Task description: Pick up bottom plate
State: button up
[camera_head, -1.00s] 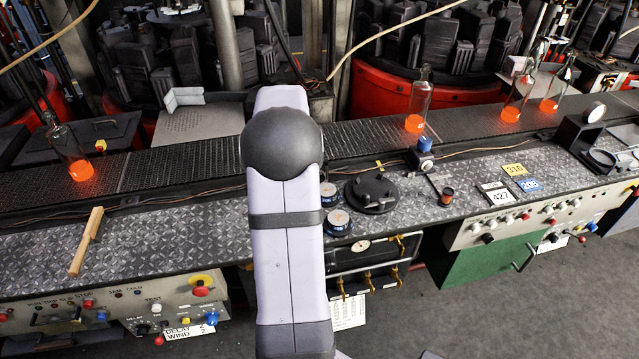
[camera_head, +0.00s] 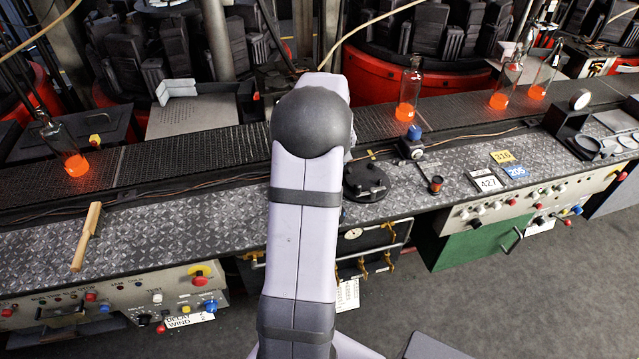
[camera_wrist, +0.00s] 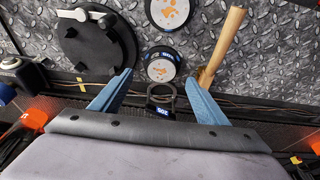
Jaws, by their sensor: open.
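The black round plate (camera_head: 368,180), with knobs and a raised bar on top, lies flat on the metal bench just right of my arm; I take it as the bottom plate. In the wrist view the plate (camera_wrist: 97,42) is at the upper left, partly cut off by the top edge. My gripper (camera_wrist: 157,77) shows there as two blue fingers spread apart with nothing held. The plate lies up and left of the fingers, apart from them. In the head view my arm hides the gripper.
Two round tins (camera_wrist: 163,66) (camera_wrist: 170,12) sit beside the plate. A wooden handle (camera_wrist: 222,45) lies right of them. Glowing bottles (camera_head: 406,100) stand on the conveyor. Number plates (camera_head: 487,181) lie farther right.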

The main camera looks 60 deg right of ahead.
jog(key=shift+p+x, duration=1.2)
jog(key=shift+x, duration=1.35)
jog(key=shift+a, duration=0.2)
jog(key=c, duration=1.3)
jog(key=shift+w+d+r, duration=0.1)
jog(key=shift+c, duration=0.3)
jog(key=shift+r, duration=0.1)
jog(key=shift+r, duration=0.2)
notch_tip(320, 180, up, 10)
jog(key=b, duration=0.3)
jog(key=shift+f, duration=0.25)
